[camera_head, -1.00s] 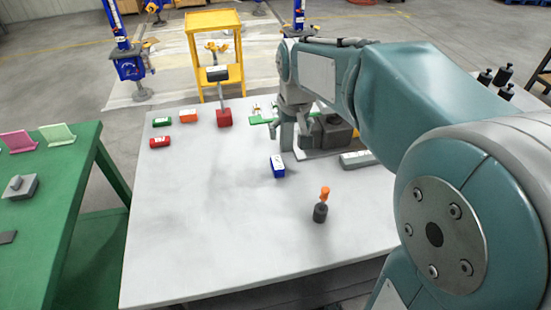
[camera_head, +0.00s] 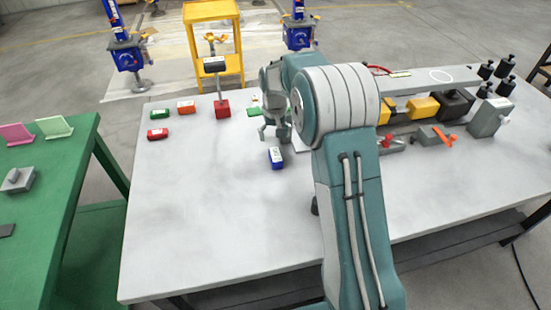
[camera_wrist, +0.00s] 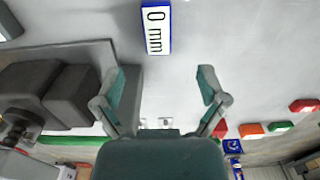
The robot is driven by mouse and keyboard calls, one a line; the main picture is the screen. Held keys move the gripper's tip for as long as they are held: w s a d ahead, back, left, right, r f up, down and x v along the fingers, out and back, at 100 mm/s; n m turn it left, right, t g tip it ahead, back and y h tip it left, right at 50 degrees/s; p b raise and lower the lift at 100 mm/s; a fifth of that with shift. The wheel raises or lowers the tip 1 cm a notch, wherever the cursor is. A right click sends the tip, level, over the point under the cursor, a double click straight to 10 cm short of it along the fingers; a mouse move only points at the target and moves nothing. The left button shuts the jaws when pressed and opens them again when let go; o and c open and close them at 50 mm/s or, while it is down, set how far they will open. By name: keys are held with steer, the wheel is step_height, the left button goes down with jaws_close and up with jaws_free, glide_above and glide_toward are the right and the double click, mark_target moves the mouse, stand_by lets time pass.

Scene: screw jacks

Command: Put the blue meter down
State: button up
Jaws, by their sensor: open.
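The blue meter (camera_head: 276,158) lies on the white table, just in front of my gripper in the head view. In the wrist view the blue meter (camera_wrist: 156,28) shows its white face reading "0 mm", beyond the fingertips and apart from them. My gripper (camera_head: 275,132) is low over the table. In the wrist view my gripper (camera_wrist: 160,88) is open, with bare table between its fingers.
Red, orange and green blocks (camera_head: 186,107) lie at the back left of the white table (camera_head: 200,220). Grey, yellow and black parts (camera_head: 424,107) crowd the right. The front left of the table is clear.

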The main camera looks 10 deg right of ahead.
mark_target(275, 154)
step_height(275, 154, down, 8)
steer(key=shift+d+r, duration=0.1)
jaws_close()
stand_by(0.4)
